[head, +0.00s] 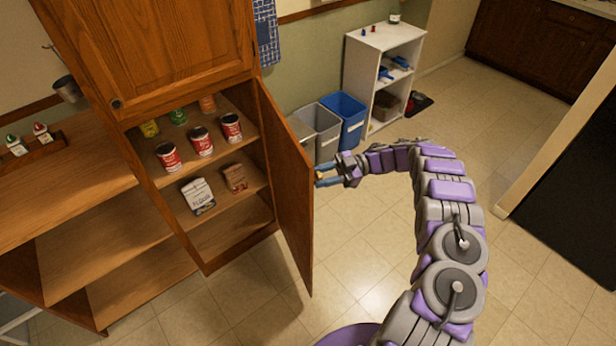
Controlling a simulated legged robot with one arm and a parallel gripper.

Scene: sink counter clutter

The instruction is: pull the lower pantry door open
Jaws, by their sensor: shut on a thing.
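The lower pantry door (287,185) is a wooden panel hinged near the right side of the pantry (207,262). It stands swung well out from the opening, so the shelves inside show. My gripper (320,177) is at the outer face of the door, near its free edge, and is shut on the door's knob. The knob itself is mostly hidden by the fingers. My arm reaches in from the lower right and bends over toward the door.
Inside are several cans (201,141), a flour bag (198,195) and a brown packet (235,178). The upper door (160,45) is shut. A grey bin (318,128), a blue bin (345,115) and a white shelf (385,75) stand behind. Open floor lies before the door.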

